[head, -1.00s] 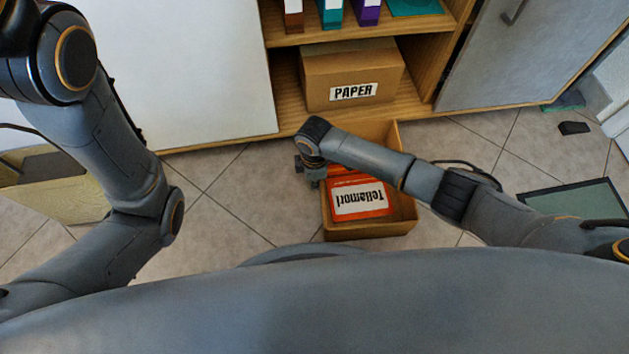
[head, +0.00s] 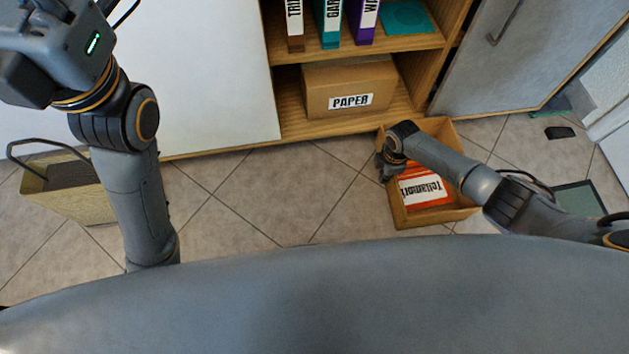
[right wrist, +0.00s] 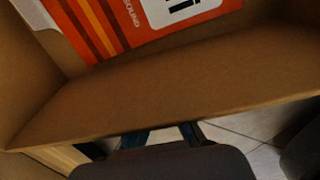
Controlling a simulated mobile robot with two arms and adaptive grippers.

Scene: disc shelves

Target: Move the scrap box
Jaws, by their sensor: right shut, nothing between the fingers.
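The scrap box is an open brown cardboard box (head: 440,216) on the floor in front of the cabinet's right part. An orange item with a white label (head: 425,189) lies inside it. My right gripper (head: 385,171) is at the box's left wall, shut and empty; my right arm crosses above the box and hides part of it. In the right wrist view the box wall (right wrist: 150,88) fills the middle, and the finger parts (right wrist: 165,134) show past its rim. Whether they touch the wall is unclear. My left arm's wrist is at upper left; its fingertips cannot be made out.
A cardboard box labelled PAPER (head: 350,87) stands on the cabinet's lower shelf, below several binders (head: 329,20). A grey door (head: 490,65) stands open at right. A basket with a handle (head: 65,188) is at left. The floor between basket and scrap box is clear.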

